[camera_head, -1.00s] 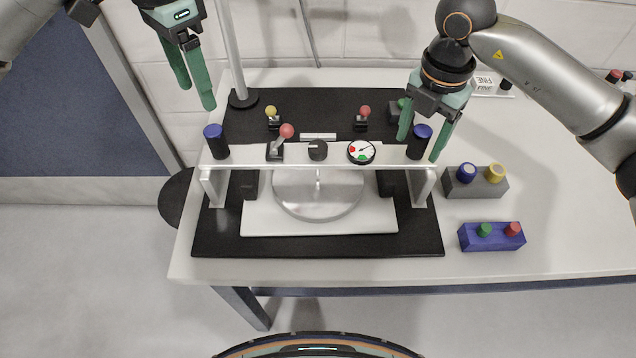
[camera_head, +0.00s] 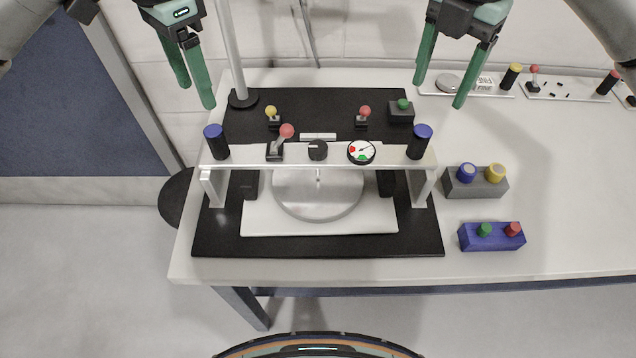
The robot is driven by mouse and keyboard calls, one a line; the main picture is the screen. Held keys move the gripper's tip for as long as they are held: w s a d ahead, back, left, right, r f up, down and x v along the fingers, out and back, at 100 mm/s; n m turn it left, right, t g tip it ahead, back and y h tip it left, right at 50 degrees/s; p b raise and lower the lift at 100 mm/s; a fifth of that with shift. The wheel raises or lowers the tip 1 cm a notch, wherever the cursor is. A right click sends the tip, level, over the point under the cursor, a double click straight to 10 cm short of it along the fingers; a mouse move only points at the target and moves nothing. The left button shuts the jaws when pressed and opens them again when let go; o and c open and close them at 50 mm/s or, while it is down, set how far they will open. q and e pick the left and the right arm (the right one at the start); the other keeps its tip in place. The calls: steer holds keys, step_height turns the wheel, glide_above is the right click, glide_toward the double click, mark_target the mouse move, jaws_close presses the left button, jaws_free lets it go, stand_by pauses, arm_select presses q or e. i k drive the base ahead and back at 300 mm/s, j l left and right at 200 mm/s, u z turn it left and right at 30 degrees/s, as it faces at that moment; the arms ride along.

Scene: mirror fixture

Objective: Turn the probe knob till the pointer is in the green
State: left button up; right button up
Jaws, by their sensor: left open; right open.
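A small black knob (camera_head: 318,150) sits on the white bridge (camera_head: 236,158), between a red-balled lever and a round dial. The dial (camera_head: 361,152) has a white face with a red patch at the left and a green patch at the bottom. Its thin dark pointer seems to slant to the upper right, outside the green. My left gripper (camera_head: 198,96) is open and empty, above and left of the bridge. My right gripper (camera_head: 439,95) is open and empty, above and right of the dial. Neither touches the knob.
Blue-capped black posts (camera_head: 216,142) (camera_head: 420,142) stand at both bridge ends. The red-balled lever (camera_head: 286,132) rises close left of the knob. A round metal plate (camera_head: 318,196) lies below. Grey (camera_head: 476,186) and blue (camera_head: 492,239) button blocks sit at the right.

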mark_target(317, 148)
steer(key=k, duration=1)
